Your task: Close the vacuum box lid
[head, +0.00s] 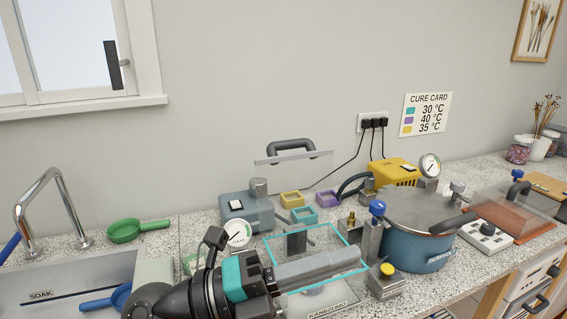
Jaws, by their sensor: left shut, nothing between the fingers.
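The vacuum box (345,236) is a clear box with a teal rim on the counter, in the lower middle of the head view. Its clear lid (316,155) is up, well above and behind the rim, with a dark handle (291,146) at its upper edge. The lid's lower part is hard to make out against the wall. My left gripper (358,262) comes in from the lower left, shut and empty, and overlaps the box opening in the picture. It is apart from the lid and handle. I cannot tell whether it touches the rim. My right gripper is not in view.
A blue pressure pot (415,250) and metal valves (384,281) stand close right of the box. A grey pump (247,212) and gauge (238,234) stand behind left. Small coloured molds (328,198) and a yellow unit (394,173) are behind. A sink (70,270) is left.

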